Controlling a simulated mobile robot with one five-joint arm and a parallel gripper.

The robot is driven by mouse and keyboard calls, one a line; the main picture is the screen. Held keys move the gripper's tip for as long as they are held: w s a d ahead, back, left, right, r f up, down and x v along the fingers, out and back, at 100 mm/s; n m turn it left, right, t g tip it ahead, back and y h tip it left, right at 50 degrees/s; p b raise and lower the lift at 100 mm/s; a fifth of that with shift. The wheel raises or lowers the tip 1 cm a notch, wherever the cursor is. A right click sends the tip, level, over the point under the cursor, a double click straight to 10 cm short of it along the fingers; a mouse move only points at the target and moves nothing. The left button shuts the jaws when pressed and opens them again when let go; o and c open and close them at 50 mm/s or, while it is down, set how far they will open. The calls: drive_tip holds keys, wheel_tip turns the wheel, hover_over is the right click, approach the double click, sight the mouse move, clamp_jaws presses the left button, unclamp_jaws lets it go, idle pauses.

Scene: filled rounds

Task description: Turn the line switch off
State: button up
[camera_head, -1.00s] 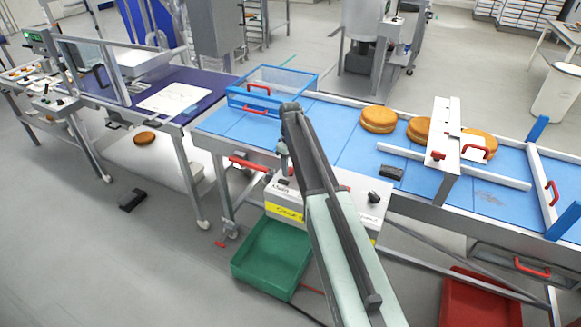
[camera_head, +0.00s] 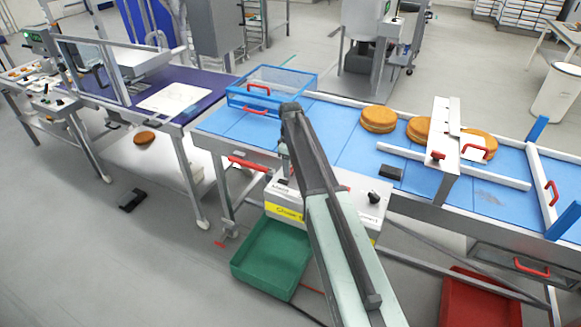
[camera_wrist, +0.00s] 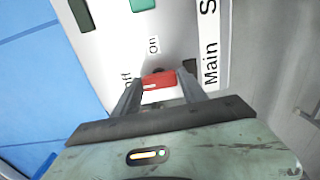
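In the wrist view a red switch handle (camera_wrist: 158,80) with a white mark on its left part stands on a pale panel (camera_wrist: 100,45). The words "Off" and "On" are printed beside it, "Off" partly hidden by a finger, and a strip reads "Main S", cut off. I cannot tell exactly which word the mark points to. My gripper (camera_wrist: 160,84) has one finger against each side of the red handle. In the head view my arm hides the handle; the control box (camera_head: 284,192) lies under it, below the conveyor's edge.
A black rotary knob (camera_head: 374,197) sits on the right of the box. The blue conveyor (camera_head: 345,125) carries round cakes (camera_head: 378,119), a blue mesh guard (camera_head: 285,80) and a metal bridge (camera_head: 442,145). A green crate (camera_head: 262,262) and a red crate (camera_head: 475,300) stand below.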

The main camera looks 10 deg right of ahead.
drive_tip(key=shift+o, duration=1.4)
drive_tip(key=shift+r, duration=0.1)
wheel_tip(320, 180, up, 8)
drive_tip(key=p, duration=0.8)
drive_tip(key=shift+f, duration=0.25)
